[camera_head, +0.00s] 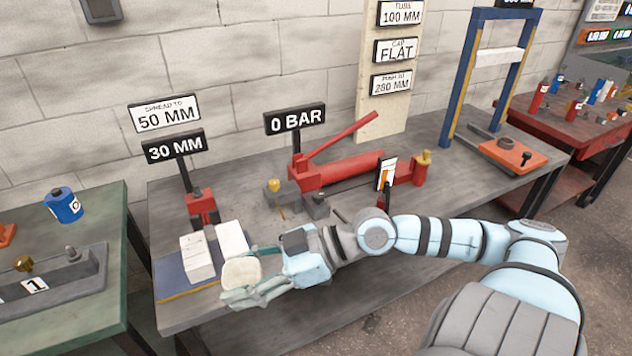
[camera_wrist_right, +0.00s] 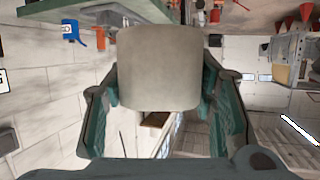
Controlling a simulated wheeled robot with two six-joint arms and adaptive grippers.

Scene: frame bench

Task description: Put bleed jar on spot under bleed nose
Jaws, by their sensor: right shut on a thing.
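A pale cream jar (camera_head: 242,272) is held at the front left of the grey bench (camera_head: 330,290); I take it for the bleed jar. My right gripper (camera_head: 250,290) is shut on it, and the jar also fills the middle of the right wrist view (camera_wrist_right: 160,68) between the two green fingers. A red hand pump (camera_head: 345,172) lies farther back on the bench. A small brass fitting (camera_head: 273,186) is at its left end and may be the bleed nose. I cannot make out a marked spot under it. My left gripper is not in view.
White blocks (camera_head: 197,258) stand on a blue mat (camera_head: 172,280), left of the jar. A red spreader (camera_head: 203,208) stands behind them. A small upright card (camera_head: 386,174) is near my right forearm. A blue press frame (camera_head: 462,80) is at the back right.

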